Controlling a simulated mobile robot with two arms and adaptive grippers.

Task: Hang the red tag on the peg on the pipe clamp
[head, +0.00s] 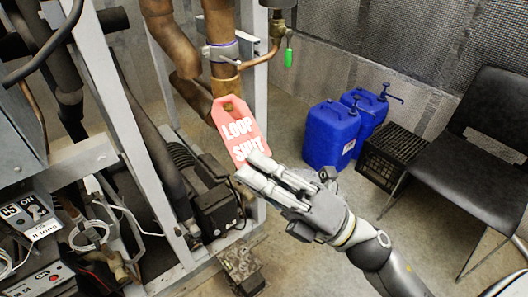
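The red tag (237,129), with white lettering reading "LOOP SHUT", is tilted, its holed end up. My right gripper (257,170) is shut on the tag's lower edge and covers part of it. The pipe clamp (222,51) is a grey band with a bluish liner around the upright copper pipe (221,20). The tag's top is below the clamp in the picture and overlaps the lower pipe; I cannot tell whether it touches. I cannot clearly make out the peg. My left gripper is not in view.
A thin copper line runs from the pipe to a valve with a green handle (289,57). The grey rack frame (122,130) and a black motor (213,205) stand left. Blue jugs (331,137), a black crate (392,154) and a black chair (480,135) stand right.

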